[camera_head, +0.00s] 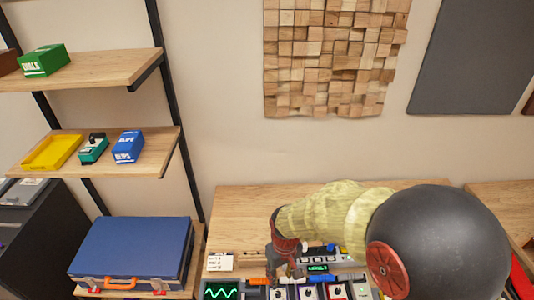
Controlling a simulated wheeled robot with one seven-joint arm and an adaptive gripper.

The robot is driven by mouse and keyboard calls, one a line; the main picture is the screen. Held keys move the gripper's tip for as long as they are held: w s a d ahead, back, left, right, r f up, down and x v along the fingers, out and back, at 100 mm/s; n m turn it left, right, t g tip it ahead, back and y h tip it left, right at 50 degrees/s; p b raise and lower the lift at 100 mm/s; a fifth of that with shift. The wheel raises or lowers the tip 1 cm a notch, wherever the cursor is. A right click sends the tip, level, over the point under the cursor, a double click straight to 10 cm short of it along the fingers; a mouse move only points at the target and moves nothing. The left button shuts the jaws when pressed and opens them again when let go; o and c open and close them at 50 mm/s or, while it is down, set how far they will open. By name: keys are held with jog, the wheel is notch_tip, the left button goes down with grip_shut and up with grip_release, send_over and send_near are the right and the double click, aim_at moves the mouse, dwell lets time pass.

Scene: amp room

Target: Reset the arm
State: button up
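My arm reaches in from the right of the head view, with a large dark round joint and a yellowish link. My gripper (285,270) is at the bottom centre, low over the equipment on the wooden table (240,198). Its fingers are small and partly hidden among the devices, so I cannot tell whether they are open or shut, or touching anything.
A device with a green wave screen (221,292) and several modules with knobs (308,292) fill the table's front. Shelves at left hold a green box (44,61), a yellow tray (51,153) and a blue box (128,147). A blue case (132,249) stands below.

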jog(key=s+d+r+m+t+b, duration=0.1)
jog(key=s+d+r+t+b, duration=0.1)
jog(key=s+d+r, duration=0.2)
jog(key=s+d+r+m+t+b, duration=0.1)
jog(key=s+d+r+b, duration=0.2)
jog(key=r, duration=0.6)
jog(key=s+d+r+m+t+b, duration=0.2)
jog(key=s+d+r+b, duration=0.1)
jog(key=s+d+r, duration=0.1)
notch_tip(320, 180, up, 3)
jog(key=shift+s+d+f+t, duration=0.1)
jog(key=shift+s+d+t, duration=0.25)
jog(key=shift+s, duration=0.3)
